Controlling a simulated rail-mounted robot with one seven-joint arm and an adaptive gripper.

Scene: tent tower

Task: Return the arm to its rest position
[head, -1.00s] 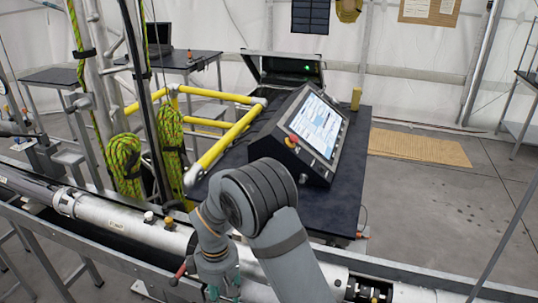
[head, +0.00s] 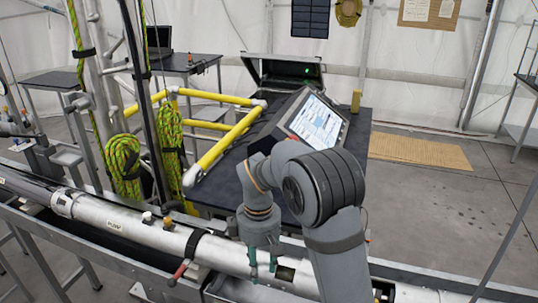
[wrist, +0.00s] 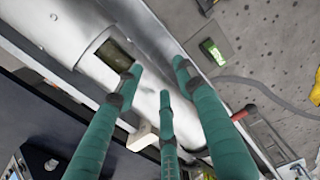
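My grey arm (head: 320,190) reaches in from the bottom and bends over the long silver tube (head: 135,228). My gripper (head: 262,270), with teal fingers, hangs pointing down at the tube's near side. In the wrist view my gripper (wrist: 160,78) shows three fingers spread apart with nothing held between them. The tube (wrist: 152,50) lies beyond the fingertips, with a dark rectangular opening (wrist: 116,54) beside them. I cannot tell the exact gap between fingertips and tube.
A console with a lit screen (head: 318,122) stands on a dark table (head: 355,140) behind my arm. A yellow frame (head: 230,138) and coiled green ropes (head: 124,165) are to the left. A red-handled clamp (head: 180,272) sits left of my gripper. A green object (wrist: 212,50) lies on the floor.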

